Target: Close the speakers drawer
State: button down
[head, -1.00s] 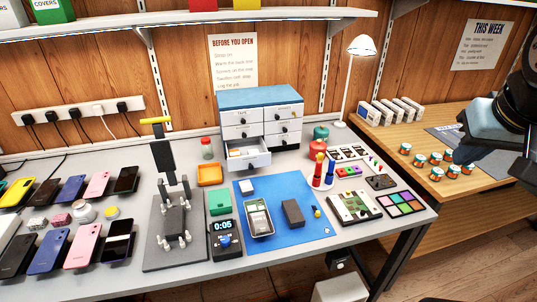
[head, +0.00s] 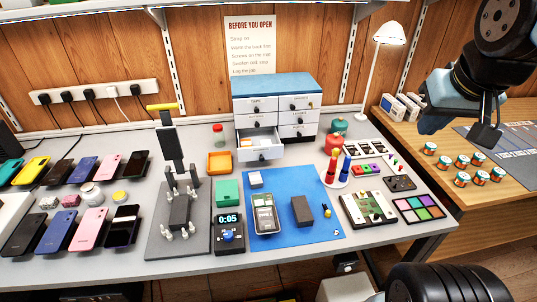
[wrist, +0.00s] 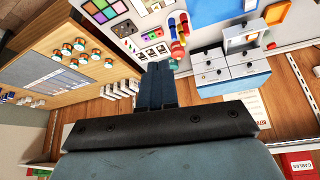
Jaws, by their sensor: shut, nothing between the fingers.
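The small drawer cabinet (head: 278,86) has a blue top and white drawers in two columns, and stands at the back of the grey bench. Its bottom-left drawer (head: 259,155) is pulled out with small parts inside; its label is not readable. The other drawers look shut. In the wrist view the cabinet (wrist: 230,83) appears upside down at the upper right, with the open drawer (wrist: 238,46) sticking out. My gripper (head: 485,136) is shut and empty, in the air at the right, well away from the cabinet. Its fingers (wrist: 155,85) show in the wrist view.
A red jar (head: 333,144), a green jar (head: 338,125) and the lamp (head: 389,33) stand right of the cabinet. An orange tray (head: 219,163) and a black press (head: 172,150) are on the left. A blue mat (head: 285,228) lies in front. A wooden side table (head: 446,187) holds several small jars.

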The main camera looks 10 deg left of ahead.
jog(key=w+a+f+n+t, duration=0.1)
jog(key=w+a+f+n, duration=0.45)
jog(key=w, duration=0.35)
jog(key=w+a+f+n, duration=0.45)
jog(key=w+f, duration=0.25)
jog(key=w, duration=0.2)
jog(key=w+a+f+n+y, duration=0.1)
jog(key=a+f+n+y, duration=0.1)
jog(key=a+f, duration=0.5)
jog(key=w+a+f+n+g+y, duration=0.1)
jog(key=w+a+f+n+y, duration=0.1)
jog(key=a+f+n, duration=0.2)
jog(key=w+a+f+n+y, duration=0.2)
jog(key=a+f, duration=0.7)
jog(key=f, duration=0.2)
jog(key=shift+a+n+g, duration=0.4)
jog(key=w, duration=0.3)
jog(key=shift+a+r, duration=0.1)
jog(key=shift+a, duration=0.2)
jog(key=shift+w+a, duration=0.15)
jog(key=shift+w, duration=0.35)
jog(key=shift+r, duration=0.1)
